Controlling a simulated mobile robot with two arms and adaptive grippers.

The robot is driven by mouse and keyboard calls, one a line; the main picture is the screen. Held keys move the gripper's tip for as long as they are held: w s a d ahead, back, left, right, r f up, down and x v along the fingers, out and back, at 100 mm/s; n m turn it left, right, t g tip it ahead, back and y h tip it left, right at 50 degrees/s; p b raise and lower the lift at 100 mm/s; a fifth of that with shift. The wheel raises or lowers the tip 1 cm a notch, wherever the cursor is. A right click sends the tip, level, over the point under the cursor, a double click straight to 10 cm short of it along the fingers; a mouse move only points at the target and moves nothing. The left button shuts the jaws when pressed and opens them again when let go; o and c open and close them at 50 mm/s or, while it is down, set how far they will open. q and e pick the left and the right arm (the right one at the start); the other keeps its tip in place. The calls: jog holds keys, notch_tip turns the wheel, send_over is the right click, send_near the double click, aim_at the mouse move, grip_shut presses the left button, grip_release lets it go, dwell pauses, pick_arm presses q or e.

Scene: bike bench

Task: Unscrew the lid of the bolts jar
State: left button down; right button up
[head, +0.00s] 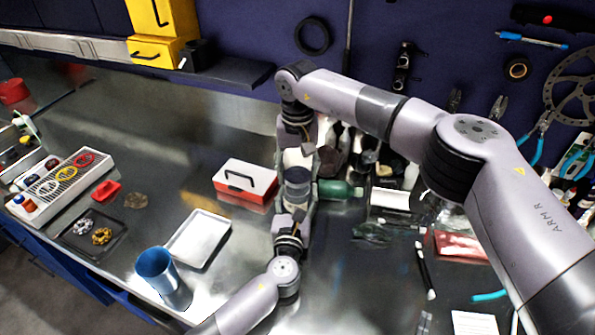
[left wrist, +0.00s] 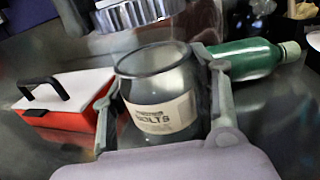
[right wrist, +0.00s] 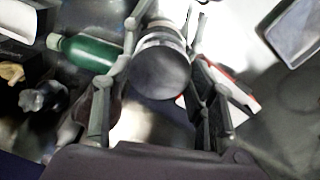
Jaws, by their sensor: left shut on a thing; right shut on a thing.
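The clear bolts jar (left wrist: 165,112), with a white label, stands upright between the fingers of my left gripper (left wrist: 158,85), which is shut on it. Its round mouth looks uncovered in the left wrist view. The ridged grey lid (left wrist: 130,14) is above the jar, apart from its rim, and cut off by the top edge. My right gripper (head: 299,138) is shut on the lid, which shows as a dark disc in the right wrist view (right wrist: 160,72). In the head view, my grippers mostly hide the jar.
A red and white box with a black handle (head: 245,181) stands left of the jar. A green bottle (head: 338,189) lies close to its right. A white tray (head: 198,238) and a blue cup (head: 163,278) are at front left. Tools lie on the right.

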aim_at(297, 175)
jog(key=shift+r, duration=2.05)
pick_arm(q)
jog(key=c, duration=0.5)
grip_release()
jog(key=shift+s, duration=0.1)
jog(key=s, duration=0.3)
jog(key=s+a, duration=0.1)
jog(key=s, duration=0.6)
jog(key=shift+s+a, duration=0.1)
jog(key=shift+a, duration=0.1)
jog(key=shift+s+a, duration=0.1)
jog(key=shift+s, duration=0.65)
